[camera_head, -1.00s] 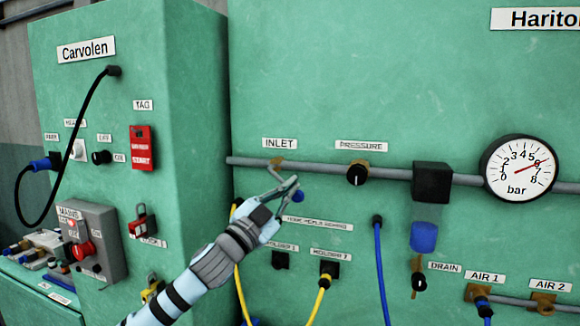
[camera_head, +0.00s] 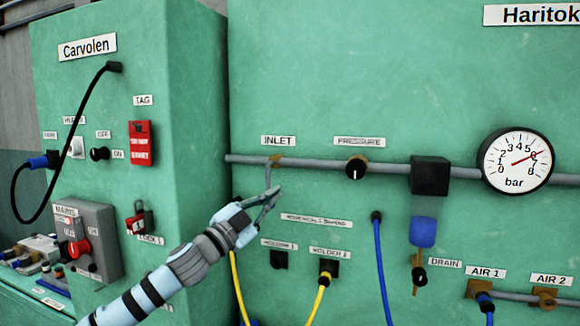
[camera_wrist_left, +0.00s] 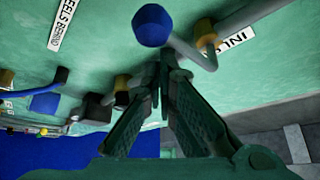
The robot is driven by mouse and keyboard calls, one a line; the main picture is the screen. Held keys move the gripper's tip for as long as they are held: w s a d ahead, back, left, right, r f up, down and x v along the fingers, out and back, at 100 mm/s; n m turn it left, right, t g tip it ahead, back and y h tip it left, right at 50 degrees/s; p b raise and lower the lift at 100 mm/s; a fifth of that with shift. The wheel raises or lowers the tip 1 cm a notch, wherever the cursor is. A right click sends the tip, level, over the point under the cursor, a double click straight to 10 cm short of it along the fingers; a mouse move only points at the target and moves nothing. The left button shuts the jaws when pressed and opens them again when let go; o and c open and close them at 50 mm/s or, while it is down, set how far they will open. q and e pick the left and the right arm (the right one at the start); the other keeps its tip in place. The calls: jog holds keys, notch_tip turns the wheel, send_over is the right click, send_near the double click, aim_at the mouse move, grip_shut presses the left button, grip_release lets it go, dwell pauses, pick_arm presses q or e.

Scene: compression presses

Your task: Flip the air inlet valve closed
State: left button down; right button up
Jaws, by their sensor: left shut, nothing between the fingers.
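The inlet valve has a brass body (camera_head: 276,161) on the grey pipe under the INLET label. A short grey lever part (camera_head: 267,177) shows below it in the head view, pointing down. Its lower end is hidden by my left gripper. In the wrist view the lever's blue ball knob (camera_wrist_left: 152,25) shows just past the fingertips, with its grey rod leading to the brass body (camera_wrist_left: 205,35). My left gripper (camera_head: 273,193) is shut and empty, just below the valve. Its fingertips (camera_wrist_left: 168,55) are close to the knob; contact cannot be told. My right gripper is not in view.
The pressure knob (camera_head: 356,169), black filter (camera_head: 430,175) and gauge (camera_head: 516,161) sit along the pipe to the right. A yellow cable (camera_head: 325,287) and a blue hose (camera_head: 380,265) hang below. The Carvolen cabinet (camera_head: 100,190) stands at the left.

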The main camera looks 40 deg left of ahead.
pick_arm(q)
jog(key=shift+a, duration=0.2)
dwell(0.4)
jog(key=d+p, duration=0.2)
jog(key=d, duration=0.2)
jog(key=s+a+n+y+b, duration=0.1)
jog(key=s+a+n+b, duration=0.2)
jog(key=b, duration=0.9)
jog(key=s+a+n+y+b, duration=0.2)
jog(key=s+a+n+b, duration=0.2)
jog(key=s+b, duration=0.5)
jog(key=b, duration=0.3)
jog(key=shift+n+t, duration=0.3)
jog(key=shift+n, duration=0.1)
jog(key=shift+a, duration=0.1)
